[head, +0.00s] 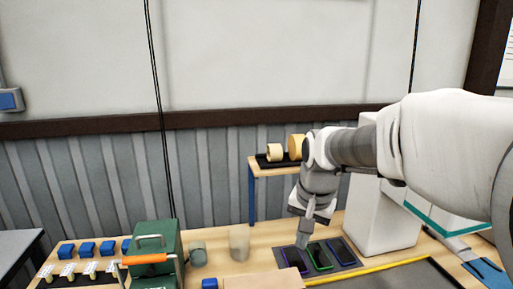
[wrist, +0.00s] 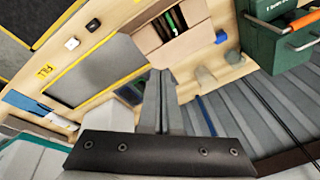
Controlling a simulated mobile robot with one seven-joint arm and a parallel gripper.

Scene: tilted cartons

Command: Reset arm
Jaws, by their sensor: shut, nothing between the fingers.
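My arm (head: 360,147) reaches in from the right in the head view, bent so that its wrist hangs down over the workbench. My gripper (head: 302,240) points down, near a dark mat with outlined slots (head: 318,257). Whether its tips touch anything there I cannot tell. In the wrist view my gripper (wrist: 161,78) shows its two fingers together, with nothing held between them.
A green toolbox (head: 156,245) with an orange handle stands at left, near blue blocks (head: 87,249). A tall white block (head: 378,222) stands right of my gripper. An open carton (wrist: 184,48) holds several slim items. A yellow-edged grey panel (wrist: 97,72) lies clear.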

